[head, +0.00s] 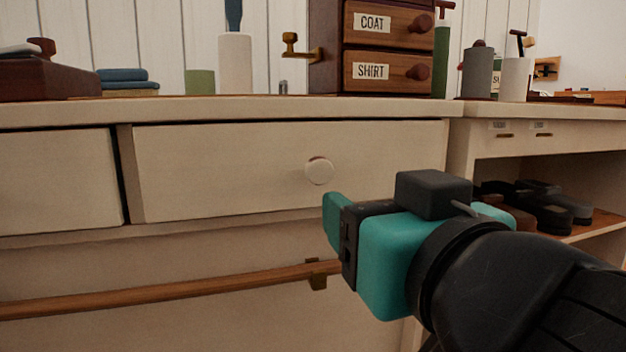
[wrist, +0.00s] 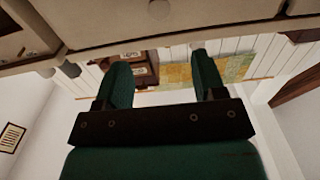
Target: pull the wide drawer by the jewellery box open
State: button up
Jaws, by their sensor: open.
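The wide cream drawer (head: 230,175) is under the dresser top, with one round pale knob (head: 319,170). Its front looks about flush, with dark gaps along the top and left edges. In the wrist view the knob (wrist: 158,9) shows at the top edge, beyond the fingers. My gripper (head: 338,212) is below and to the right of the knob, apart from it; one finger is mostly hidden in the head view. In the wrist view my gripper (wrist: 163,75) is open with nothing between its fingers. A dark red box (head: 50,82) sits on the top at left; I cannot tell whether it is the jewellery box.
A wooden rail (head: 170,292) crosses below the drawer. A small cabinet labelled COAT and SHIRT (head: 388,52) stands on top, beside a brass hook (head: 300,50) and cylinders. Another drawer (head: 55,180) is at left. An open shelf with shoes (head: 540,205) is at right.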

aim_at(321, 173)
jog(key=p+x, duration=1.1)
jog(key=x, duration=0.4)
jog(key=shift+w, duration=0.15)
jog(key=shift+w+a+f, duration=0.1)
jog(key=shift+w+a, duration=0.05)
jog(key=shift+w, duration=0.3)
